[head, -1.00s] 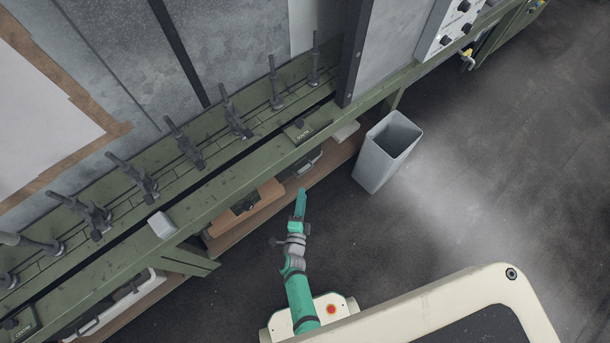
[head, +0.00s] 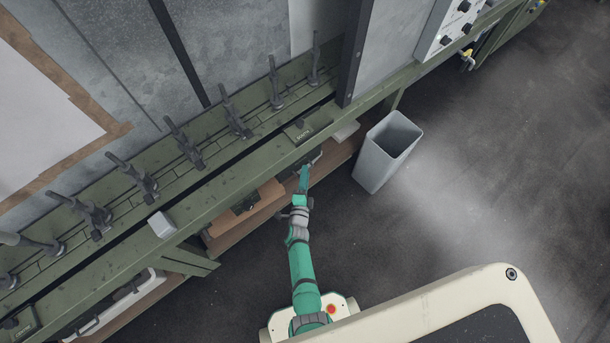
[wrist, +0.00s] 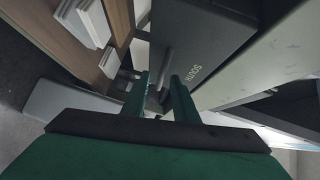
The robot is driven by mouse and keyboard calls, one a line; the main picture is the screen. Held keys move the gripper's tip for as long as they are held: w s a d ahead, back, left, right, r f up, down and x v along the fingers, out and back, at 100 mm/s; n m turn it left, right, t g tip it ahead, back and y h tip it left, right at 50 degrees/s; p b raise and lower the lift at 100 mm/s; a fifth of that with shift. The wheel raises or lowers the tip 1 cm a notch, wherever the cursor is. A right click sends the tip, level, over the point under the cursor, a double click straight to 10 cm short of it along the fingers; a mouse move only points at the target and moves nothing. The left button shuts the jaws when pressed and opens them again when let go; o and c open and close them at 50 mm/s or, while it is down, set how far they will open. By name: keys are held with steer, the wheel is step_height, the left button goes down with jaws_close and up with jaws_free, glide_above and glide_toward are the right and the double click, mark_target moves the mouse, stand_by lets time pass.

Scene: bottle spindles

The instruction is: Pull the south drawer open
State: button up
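The south drawer is a dark box front in the wrist view (wrist: 205,35), with the word SOUTH on it. In the head view it sits under the green bench, mostly hidden by the bench edge and my arm. Its grey bar handle (wrist: 166,60) shows in the wrist view, and its end is visible in the head view (head: 316,159). My gripper (head: 304,172) is at the handle. In the wrist view its two green fingers (wrist: 162,82) stand apart, with the bar running between them. I cannot tell whether either finger touches it.
A SOUTH plate (head: 300,131) is on the green bench (head: 225,196) above. A grey bin (head: 374,165) stands to the right of my gripper. A brown box (head: 262,200) is on the wooden lower shelf to the left. Open floor lies right of the bin.

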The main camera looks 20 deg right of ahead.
jaws_close()
stand_by(1.4)
